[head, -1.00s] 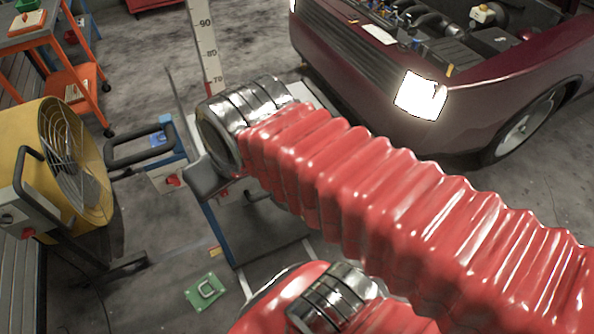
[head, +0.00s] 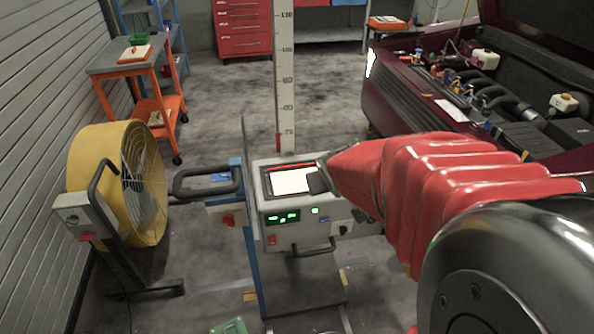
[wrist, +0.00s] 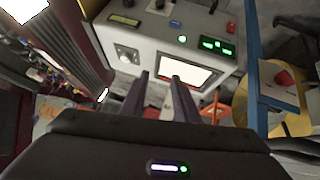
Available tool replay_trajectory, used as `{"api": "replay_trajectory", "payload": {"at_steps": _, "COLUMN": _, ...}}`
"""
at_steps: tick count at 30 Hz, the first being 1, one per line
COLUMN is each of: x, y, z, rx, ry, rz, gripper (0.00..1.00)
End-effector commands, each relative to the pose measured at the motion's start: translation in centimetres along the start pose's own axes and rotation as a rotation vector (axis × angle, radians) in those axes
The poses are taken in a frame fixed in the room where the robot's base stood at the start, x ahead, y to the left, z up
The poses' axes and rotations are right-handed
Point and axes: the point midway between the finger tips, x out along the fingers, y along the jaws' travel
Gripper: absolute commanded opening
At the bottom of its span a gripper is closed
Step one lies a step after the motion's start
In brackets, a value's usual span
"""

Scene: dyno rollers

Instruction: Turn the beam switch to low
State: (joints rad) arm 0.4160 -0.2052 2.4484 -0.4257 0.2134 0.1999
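A grey control box (head: 270,210) stands on a blue post, with a white screen (head: 291,181), green displays (head: 284,218) and a red button (head: 272,240). In the wrist view the box (wrist: 150,45) appears turned over, with a round knob (wrist: 127,54) and small black controls (wrist: 158,5) on its face. I cannot tell for sure which control is the beam switch, or its setting. My gripper (wrist: 160,77) is open and empty, its two fingers apart in front of the box. In the head view my arm covers part of the box's right side.
A maroon car with its hood open (head: 410,115) stands at the right. A yellow fan (head: 118,180) is at the left, and an orange trolley (head: 125,70) behind it. A tall measuring scale (head: 285,75) rises behind the box.

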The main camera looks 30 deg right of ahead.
Motion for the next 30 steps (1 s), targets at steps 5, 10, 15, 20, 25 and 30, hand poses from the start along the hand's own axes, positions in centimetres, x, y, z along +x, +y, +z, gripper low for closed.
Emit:
{"api": "replay_trajectory", "payload": {"at_steps": 5, "x": 4.5, "y": 3.1, "z": 0.9, "rx": 0.018, "ry": 0.018, "rz": 0.015, "gripper": 0.28}}
{"api": "replay_trajectory", "payload": {"at_steps": 10, "x": 8.3, "y": 5.6, "z": 2.1, "rx": 0.038, "ry": 0.046, "rz": 0.012, "gripper": 0.28}}
{"api": "replay_trajectory", "payload": {"at_steps": 15, "x": 11.8, "y": 7.5, "z": 4.1, "rx": 0.063, "ry": 0.071, "rz": -0.019, "gripper": 0.28}}
{"api": "replay_trajectory", "payload": {"at_steps": 20, "x": 14.7, "y": 8.8, "z": 6.5, "rx": 0.099, "ry": 0.096, "rz": -0.062, "gripper": 0.28}}
{"api": "replay_trajectory", "payload": {"at_steps": 25, "x": 17.3, "y": 9.7, "z": 9.5, "rx": 0.152, "ry": 0.128, "rz": -0.122, "gripper": 0.28}}
{"api": "replay_trajectory", "payload": {"at_steps": 30, "x": 19.3, "y": 10.1, "z": 12.7, "rx": 0.224, "ry": 0.167, "rz": -0.193, "gripper": 0.28}}
